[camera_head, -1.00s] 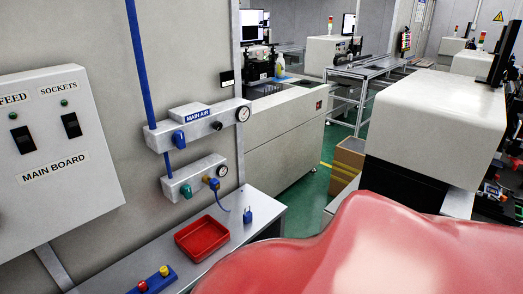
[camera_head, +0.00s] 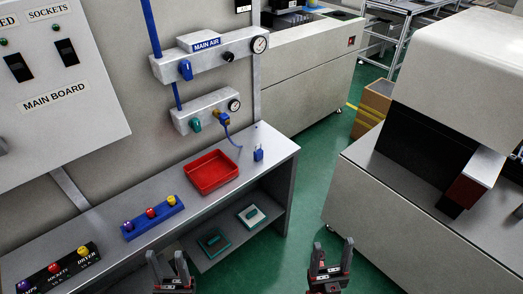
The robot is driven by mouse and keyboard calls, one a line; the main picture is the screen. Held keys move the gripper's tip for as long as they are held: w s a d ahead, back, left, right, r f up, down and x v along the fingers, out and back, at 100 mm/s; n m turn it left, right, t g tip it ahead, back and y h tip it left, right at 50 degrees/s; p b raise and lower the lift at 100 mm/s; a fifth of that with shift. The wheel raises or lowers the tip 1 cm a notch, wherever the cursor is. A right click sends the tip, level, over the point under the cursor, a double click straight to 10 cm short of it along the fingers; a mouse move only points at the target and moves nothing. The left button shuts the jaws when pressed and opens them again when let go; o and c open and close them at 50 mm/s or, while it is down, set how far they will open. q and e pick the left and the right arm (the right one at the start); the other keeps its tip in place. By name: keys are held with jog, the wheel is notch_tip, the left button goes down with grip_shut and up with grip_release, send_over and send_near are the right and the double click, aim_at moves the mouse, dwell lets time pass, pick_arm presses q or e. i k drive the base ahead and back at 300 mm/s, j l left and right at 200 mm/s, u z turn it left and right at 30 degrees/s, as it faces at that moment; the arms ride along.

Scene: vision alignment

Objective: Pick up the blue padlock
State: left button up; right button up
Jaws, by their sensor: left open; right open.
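The small blue padlock (camera_head: 258,154) stands on the grey bench (camera_head: 230,200), near its right end, just right of a red tray (camera_head: 211,172). My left gripper (camera_head: 168,260) is at the bottom of the head view, open and empty, below and left of the padlock. My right gripper (camera_head: 332,248) is at the bottom, right of the bench end, open and empty. Both grippers are clear of the padlock.
A blue button block (camera_head: 152,217) and a black button block (camera_head: 58,268) sit on the bench to the left. A grey machine (camera_head: 400,215) stands right. Green floor lies between.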

aim_at(258, 155)
jog(key=i+z, duration=0.25)
jog(key=i, duration=0.4)
jog(key=i+z, duration=0.3)
jog(key=i, duration=0.3)
